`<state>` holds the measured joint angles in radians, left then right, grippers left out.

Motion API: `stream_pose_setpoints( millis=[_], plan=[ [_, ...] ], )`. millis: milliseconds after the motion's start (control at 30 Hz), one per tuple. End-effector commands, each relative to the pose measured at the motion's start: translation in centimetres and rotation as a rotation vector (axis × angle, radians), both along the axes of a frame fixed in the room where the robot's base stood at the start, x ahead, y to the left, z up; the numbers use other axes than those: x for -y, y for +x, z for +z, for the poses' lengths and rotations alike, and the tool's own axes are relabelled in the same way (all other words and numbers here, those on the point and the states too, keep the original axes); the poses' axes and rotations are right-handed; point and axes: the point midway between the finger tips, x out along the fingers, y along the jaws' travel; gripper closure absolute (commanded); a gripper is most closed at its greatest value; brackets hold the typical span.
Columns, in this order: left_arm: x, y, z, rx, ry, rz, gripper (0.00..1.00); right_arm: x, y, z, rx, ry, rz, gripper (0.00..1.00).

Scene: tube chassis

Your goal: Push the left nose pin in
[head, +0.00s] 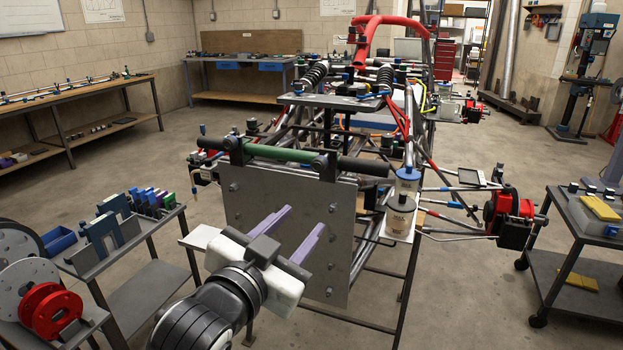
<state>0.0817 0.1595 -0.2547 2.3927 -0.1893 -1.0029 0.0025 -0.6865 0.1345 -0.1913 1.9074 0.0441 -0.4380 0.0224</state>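The tube chassis (330,140) stands in the middle of the head view. At its near end a horizontal bar with a green middle (280,153) and black ends runs above a grey metal plate (335,215) with several bolts. Dark clamps (235,145) sit on the bar. I cannot clearly pick out the left nose pin; small fittings near the bar's left end (203,142) are too small to identify. My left gripper (305,218) is in front of the plate, its two purple fingers parallel, apart and with nothing visible between them. My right gripper is not in view.
A cart with blue and green holders (110,232) stands at left, with red and grey discs (55,312) in front. A red hub (503,210) sticks out right. Another cart (580,240) is far right.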

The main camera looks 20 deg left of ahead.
Motion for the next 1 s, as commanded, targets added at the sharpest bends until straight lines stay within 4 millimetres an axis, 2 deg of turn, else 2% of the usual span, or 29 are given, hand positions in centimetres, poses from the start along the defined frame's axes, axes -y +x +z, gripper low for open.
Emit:
stream_pose_setpoints(
  millis=[33,100,200,367,700,833,1000],
  plan=[
    [-0.2,-0.2,2.4,0.048,0.006,0.009,0.6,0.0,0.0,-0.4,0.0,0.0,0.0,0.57],
    [-0.5,-0.4,4.4,0.083,0.012,0.021,0.6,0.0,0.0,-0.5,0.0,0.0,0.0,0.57],
    [-0.6,-0.3,5.7,0.103,0.015,0.029,0.6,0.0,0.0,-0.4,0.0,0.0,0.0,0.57],
    [-0.6,1.7,5.9,0.104,0.016,0.03,0.6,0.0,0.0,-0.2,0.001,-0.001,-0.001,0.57],
    [-0.4,7.8,5.8,0.103,0.015,0.029,0.6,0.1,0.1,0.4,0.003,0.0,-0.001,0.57],
    [-0.3,9.1,5.8,0.103,0.014,0.028,0.6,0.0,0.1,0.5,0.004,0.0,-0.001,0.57],
    [-0.3,9.7,5.7,0.102,0.013,0.028,0.6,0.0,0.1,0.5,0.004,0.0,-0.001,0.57]
  ],
)
